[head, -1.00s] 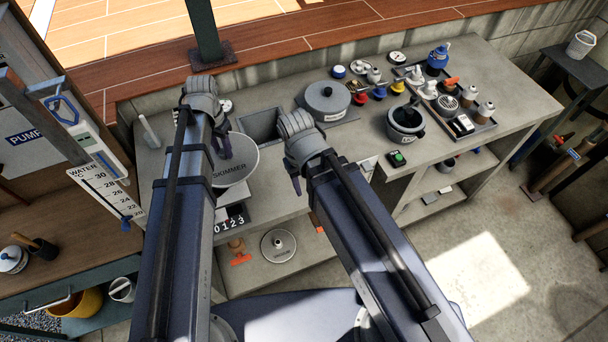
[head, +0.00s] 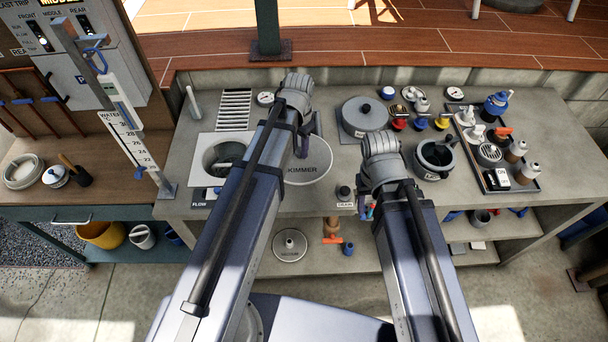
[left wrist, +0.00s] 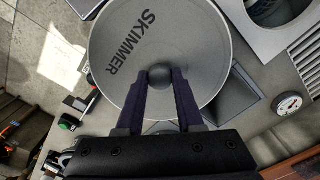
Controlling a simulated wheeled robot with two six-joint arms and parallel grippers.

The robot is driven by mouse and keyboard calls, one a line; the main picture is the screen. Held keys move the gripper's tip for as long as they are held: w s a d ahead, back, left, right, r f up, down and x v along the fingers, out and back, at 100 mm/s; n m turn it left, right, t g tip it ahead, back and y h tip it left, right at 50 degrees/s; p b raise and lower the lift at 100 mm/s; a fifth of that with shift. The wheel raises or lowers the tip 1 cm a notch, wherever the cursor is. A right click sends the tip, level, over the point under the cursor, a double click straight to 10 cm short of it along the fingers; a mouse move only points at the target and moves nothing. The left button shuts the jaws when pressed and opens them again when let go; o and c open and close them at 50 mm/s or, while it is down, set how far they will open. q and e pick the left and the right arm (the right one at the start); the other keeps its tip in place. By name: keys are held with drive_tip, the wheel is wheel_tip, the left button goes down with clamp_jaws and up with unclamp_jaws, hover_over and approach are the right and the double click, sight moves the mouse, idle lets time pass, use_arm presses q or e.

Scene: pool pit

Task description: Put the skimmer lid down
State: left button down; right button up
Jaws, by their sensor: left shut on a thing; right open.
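The skimmer lid is a round grey disc marked SKIMMER (head: 306,174), with a dark knob at its centre. My left gripper (head: 302,146) is shut on that knob. In the left wrist view the lid (left wrist: 115,35) shows from above, with the two fingers (left wrist: 160,80) on either side of the knob. The lid is over the counter's front part; I cannot tell whether it touches anything beneath. A round opening in a pale square frame (head: 200,150) lies left of my left arm. My right gripper (head: 367,210) is open and empty near the counter's front edge.
A lidded grey pot (head: 364,115) stands right of the lid. A dark grey pot (head: 434,158) and a tray of bottles (head: 488,180) stand further right. A slotted grate (head: 235,108) and dial (head: 265,99) lie behind. A disc (head: 289,246) is on the lower shelf.

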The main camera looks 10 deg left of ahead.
use_arm(q)
drive_tip(key=shift+d+f+b, duration=0.1)
drive_tip(key=shift+f+b, duration=4.45)
drive_tip(key=shift+f, duration=0.25)
drive_tip(key=shift+f, duration=0.1)
drive_tip(key=shift+f, duration=0.15)
drive_tip(key=c, duration=0.5)
unclamp_jaws()
drive_tip(key=shift+c, duration=0.2)
wheel_tip(320, 180, up, 13)
drive_tip(key=p, duration=1.2)
drive_tip(key=shift+f, duration=0.2)
drive_tip(key=s+d+n+y, duration=0.1)
drive_tip(key=s+d+n, duration=0.1)
drive_tip(key=s+d, duration=0.8)
drive_tip(key=s, duration=0.4)
drive_tip(key=shift+s+d, duration=0.2)
drive_tip(key=shift+d, duration=0.05)
